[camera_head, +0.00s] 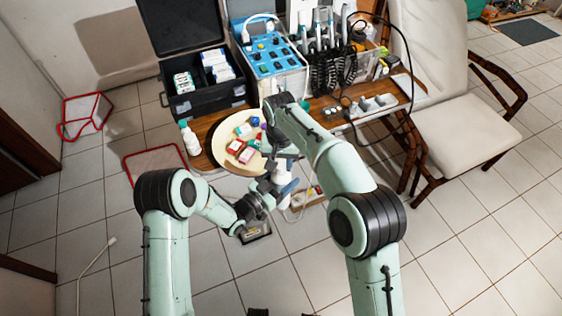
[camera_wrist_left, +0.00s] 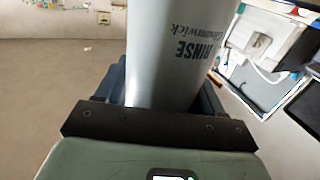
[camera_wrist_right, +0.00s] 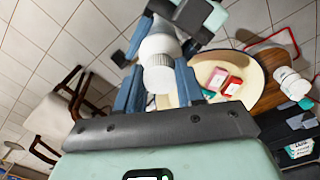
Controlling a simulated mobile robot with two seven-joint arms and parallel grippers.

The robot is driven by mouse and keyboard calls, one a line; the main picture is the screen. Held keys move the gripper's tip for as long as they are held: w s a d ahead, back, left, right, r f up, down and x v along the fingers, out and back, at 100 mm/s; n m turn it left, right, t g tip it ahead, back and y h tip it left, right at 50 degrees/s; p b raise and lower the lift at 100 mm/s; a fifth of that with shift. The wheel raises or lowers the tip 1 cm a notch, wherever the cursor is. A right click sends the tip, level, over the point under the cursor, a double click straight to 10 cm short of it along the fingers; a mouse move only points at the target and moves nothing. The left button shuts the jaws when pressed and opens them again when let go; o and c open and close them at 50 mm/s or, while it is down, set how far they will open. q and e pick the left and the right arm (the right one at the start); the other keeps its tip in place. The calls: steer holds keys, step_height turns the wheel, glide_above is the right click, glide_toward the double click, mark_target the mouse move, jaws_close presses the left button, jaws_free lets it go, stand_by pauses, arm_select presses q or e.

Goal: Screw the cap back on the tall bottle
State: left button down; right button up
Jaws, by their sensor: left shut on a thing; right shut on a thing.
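The tall bottle (camera_wrist_left: 180,50), white with dark "RINSE" lettering, fills the middle of the left wrist view, its top and base out of that frame. My left gripper (camera_head: 272,190) is shut around its body. In the right wrist view, my right gripper (camera_wrist_right: 158,85) is shut on the white cap (camera_wrist_right: 158,78), between its blue fingers. I cannot tell whether cap and bottle touch. In the head view, my right arm partly hides both.
A round tray (camera_head: 220,157) with small red, white and green boxes lies on the wooden table behind the grippers. A white bottle with a green cap (camera_head: 189,138) stands left of it. A black case (camera_head: 205,100) and a blue-topped dental unit (camera_head: 275,65) stand behind. Open floor lies in front.

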steer(key=m, duration=0.5)
steer(key=shift+a, duration=0.1)
steer(key=m, duration=0.5)
steer(key=shift+w, duration=0.1)
steer(key=m, duration=0.7)
steer(key=shift+a, duration=0.1)
steer(key=m, duration=0.7)
steer(key=shift+w, duration=0.2)
steer(key=m, duration=0.5)
steer(key=shift+f, duration=0.15)
steer(key=m, duration=0.3)
steer(key=o, duration=1.1)
